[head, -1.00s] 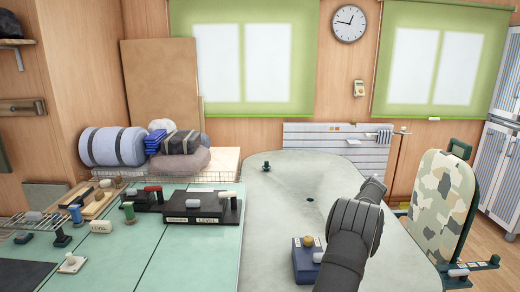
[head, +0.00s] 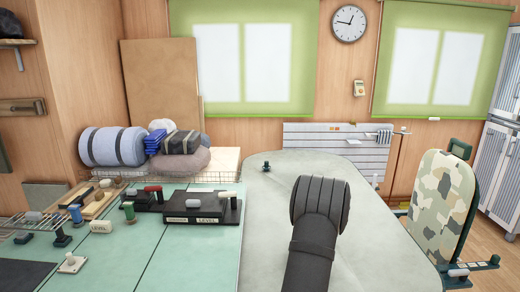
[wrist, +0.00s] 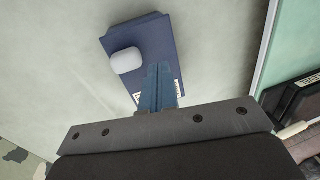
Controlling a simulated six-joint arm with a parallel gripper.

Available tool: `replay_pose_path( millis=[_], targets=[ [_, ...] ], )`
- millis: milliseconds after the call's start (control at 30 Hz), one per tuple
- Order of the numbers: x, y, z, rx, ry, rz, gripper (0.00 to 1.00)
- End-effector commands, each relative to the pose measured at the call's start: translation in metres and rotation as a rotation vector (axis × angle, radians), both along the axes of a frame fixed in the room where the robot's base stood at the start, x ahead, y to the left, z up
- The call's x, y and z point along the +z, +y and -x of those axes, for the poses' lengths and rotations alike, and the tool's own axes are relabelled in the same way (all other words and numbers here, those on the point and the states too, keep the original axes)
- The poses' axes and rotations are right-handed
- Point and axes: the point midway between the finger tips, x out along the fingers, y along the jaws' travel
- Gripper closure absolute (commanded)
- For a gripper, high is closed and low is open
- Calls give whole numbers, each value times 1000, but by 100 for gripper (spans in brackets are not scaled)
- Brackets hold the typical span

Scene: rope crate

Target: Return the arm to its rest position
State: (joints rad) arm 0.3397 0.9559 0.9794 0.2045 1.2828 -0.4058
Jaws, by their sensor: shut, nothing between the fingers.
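My arm stretches over the grey table (head: 265,215) in the head view, and its dark links hide the blue box there. My gripper is hidden in the head view. In the wrist view my gripper (wrist: 160,70) is shut and empty, its blue fingers together. Below or beyond the fingertips lies a dark blue box (wrist: 145,35) with a pale rounded knob (wrist: 126,61) on it. I cannot tell the gap between the fingertips and the box.
A green work surface (head: 190,260) adjoins on the left, with a black labelled box (head: 203,212) and several small items. A camouflage chair (head: 442,205) stands at the right. A small dark green peg (head: 266,166) stands at the table's far left.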

Motion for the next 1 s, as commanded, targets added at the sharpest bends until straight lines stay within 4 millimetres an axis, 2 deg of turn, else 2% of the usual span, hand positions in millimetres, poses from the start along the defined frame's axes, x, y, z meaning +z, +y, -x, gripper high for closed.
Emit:
replay_pose_path(
  millis=[100,567,1000],
  targets=[
    [5,13,0,5,-1,88,100],
    [11,52,0,5,-2,398,100],
    [4,88,0,5,-1,680,100]
  ],
)
